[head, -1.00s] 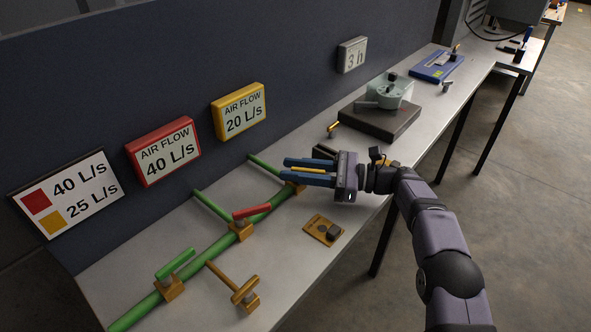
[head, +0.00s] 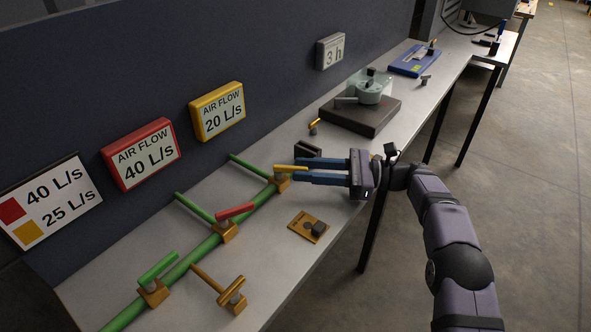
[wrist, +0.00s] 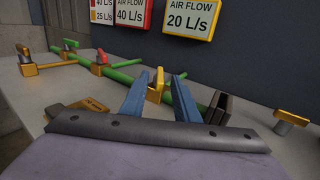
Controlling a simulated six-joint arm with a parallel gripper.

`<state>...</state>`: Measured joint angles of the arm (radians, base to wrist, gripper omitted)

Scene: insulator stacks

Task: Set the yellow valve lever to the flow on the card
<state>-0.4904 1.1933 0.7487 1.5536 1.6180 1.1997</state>
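The yellow valve lever (head: 290,168) sits on a brass block on the green pipe, roughly crosswise to the pipe, pointing right toward my gripper (head: 298,170). My gripper is open, its blue fingers apart. The lever's near end shows at the fingertips; in the wrist view the lever (wrist: 158,79) stands in the gap between them. Whether a finger touches it I cannot tell. The card (head: 50,203) pairs red with 40 L/s and yellow with 25 L/s. The yellow air flow display (head: 217,112) reads 20 L/s; the red display (head: 141,153) reads 40 L/s.
A red lever (head: 236,211) and a green lever (head: 156,269) stand along the green pipe (head: 205,248). A loose brass valve (head: 231,291), a tan plate (head: 308,227) and a dark block (head: 308,149) lie nearby. A pale green device on a dark base (head: 360,114) stands farther back.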

